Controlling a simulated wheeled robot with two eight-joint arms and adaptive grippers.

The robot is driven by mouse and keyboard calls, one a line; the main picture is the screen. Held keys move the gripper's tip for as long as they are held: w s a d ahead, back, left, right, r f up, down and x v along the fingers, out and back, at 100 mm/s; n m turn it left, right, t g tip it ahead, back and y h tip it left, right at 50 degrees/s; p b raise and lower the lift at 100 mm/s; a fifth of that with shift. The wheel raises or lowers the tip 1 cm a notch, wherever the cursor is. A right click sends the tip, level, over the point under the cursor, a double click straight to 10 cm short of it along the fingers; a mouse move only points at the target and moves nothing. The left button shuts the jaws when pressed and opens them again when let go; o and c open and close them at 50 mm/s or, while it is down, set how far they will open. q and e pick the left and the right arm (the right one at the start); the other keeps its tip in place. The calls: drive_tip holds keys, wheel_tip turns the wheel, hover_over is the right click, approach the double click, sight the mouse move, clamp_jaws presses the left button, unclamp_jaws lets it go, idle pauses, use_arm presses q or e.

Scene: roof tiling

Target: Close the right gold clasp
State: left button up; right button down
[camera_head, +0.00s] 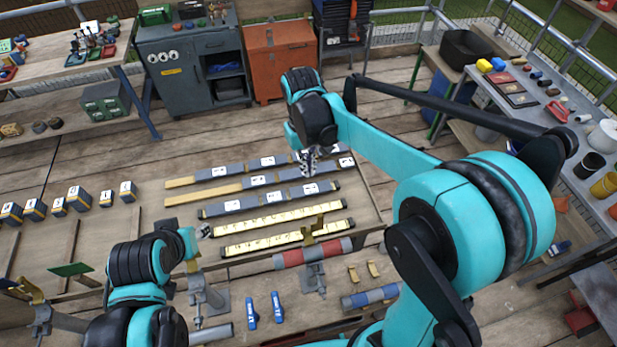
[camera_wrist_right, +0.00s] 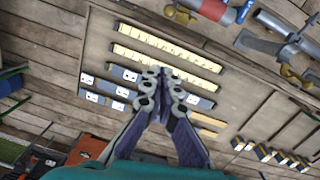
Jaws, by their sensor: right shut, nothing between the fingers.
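The right gold clasp (camera_head: 308,236) stands up beside the red-and-grey tube (camera_head: 290,257) on its grey stand, apparently raised rather than folded over the tube. It also shows at the top of the wrist view (camera_wrist_right: 180,13). My right gripper (camera_head: 308,160) is shut and empty over the far end of the tile strips, well away from the clasp; in the wrist view its fingertips (camera_wrist_right: 164,75) meet. Another gold clasp (camera_head: 32,291) is at the far left. My left gripper (camera_head: 204,231) is small and partly hidden by its wrist, so its jaws are unclear.
Grey and yellow strips (camera_head: 285,217) lie on the board between my arms. Small boxes (camera_head: 78,200) stand at left. A cluttered bench (camera_head: 590,130) is at right.

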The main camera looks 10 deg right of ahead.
use_arm(q)
drive_tip(key=shift+s+r+p, duration=0.3)
drive_tip(key=shift+r+p, duration=0.2)
drive_tip(key=shift+r, duration=0.1)
use_arm(e)
drive_tip(key=s+d+f, duration=0.1)
drive_tip(key=s+f, duration=0.4)
drive_tip(key=f, duration=0.5)
drive_tip(key=shift+d+f, duration=0.15)
drive_tip(key=shift+f, duration=0.05)
use_arm(q)
drive_tip(key=shift+s+f, duration=0.1)
use_arm(e)
drive_tip(key=shift+s, duration=0.15)
